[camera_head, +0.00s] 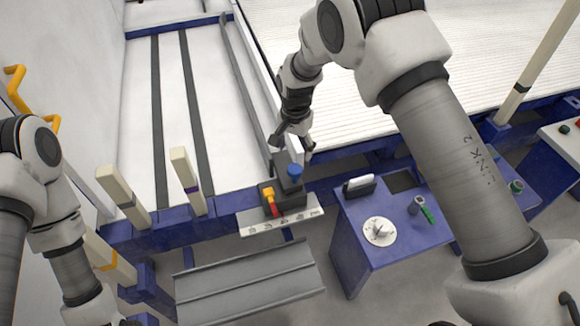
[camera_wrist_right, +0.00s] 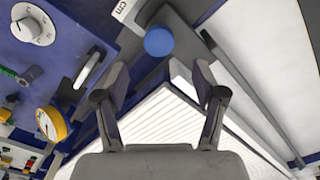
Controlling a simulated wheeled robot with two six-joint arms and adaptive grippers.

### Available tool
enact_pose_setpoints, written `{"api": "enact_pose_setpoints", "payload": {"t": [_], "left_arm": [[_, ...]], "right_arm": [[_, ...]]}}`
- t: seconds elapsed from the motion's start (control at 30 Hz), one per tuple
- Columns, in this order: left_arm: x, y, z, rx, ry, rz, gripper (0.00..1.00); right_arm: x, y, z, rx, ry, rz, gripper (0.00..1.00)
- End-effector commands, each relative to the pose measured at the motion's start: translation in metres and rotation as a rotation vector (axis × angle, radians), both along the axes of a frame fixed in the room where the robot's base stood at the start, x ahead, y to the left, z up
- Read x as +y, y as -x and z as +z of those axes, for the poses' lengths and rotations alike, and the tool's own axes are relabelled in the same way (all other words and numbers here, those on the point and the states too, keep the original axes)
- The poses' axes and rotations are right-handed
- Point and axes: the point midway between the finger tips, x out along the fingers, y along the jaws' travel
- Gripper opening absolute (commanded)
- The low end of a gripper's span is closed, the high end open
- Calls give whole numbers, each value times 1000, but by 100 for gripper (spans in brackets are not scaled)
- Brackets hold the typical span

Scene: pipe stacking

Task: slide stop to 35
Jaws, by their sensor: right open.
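The stop (camera_head: 288,187) is a dark grey block at the front end of the rail. It carries a blue knob (camera_head: 295,171), a yellow clamp handle (camera_head: 268,192) and a red pointer (camera_head: 275,209). The pointer is over the white scale plate (camera_head: 285,222); the numbers are too small to read surely. My right gripper (camera_head: 293,152) is open and empty, just behind and above the blue knob. In the right wrist view the blue knob (camera_wrist_right: 158,41) lies beyond the two open fingertips (camera_wrist_right: 160,77), apart from them. My left gripper is out of view.
A blue console (camera_head: 365,225) with a white dial (camera_head: 379,231) and a green-handled tool (camera_head: 425,209) stands right of the stop. Cream posts (camera_head: 186,180) rise at the left front. A grey sloped tray (camera_head: 245,283) lies below the scale. A ribbed white bed (camera_head: 480,50) is behind.

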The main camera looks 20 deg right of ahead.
Motion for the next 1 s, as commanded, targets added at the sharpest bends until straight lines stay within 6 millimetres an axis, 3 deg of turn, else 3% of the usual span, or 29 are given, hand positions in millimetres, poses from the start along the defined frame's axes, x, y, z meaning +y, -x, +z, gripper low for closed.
{"api": "enact_pose_setpoints", "payload": {"t": [0.33,0.67,0.7,0.87,0.9,1.0], "left_arm": [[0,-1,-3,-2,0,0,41],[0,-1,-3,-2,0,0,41],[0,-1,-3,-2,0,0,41],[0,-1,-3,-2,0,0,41],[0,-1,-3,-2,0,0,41],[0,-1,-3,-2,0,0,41]], "right_arm": [[0,1,-61,4,-1,1,70],[-1,1,-73,1,0,1,70],[-1,1,-73,1,0,1,63],[-1,1,-73,1,0,1,6],[-1,1,-73,1,0,1,0],[0,1,-72,1,0,1,0]]}}
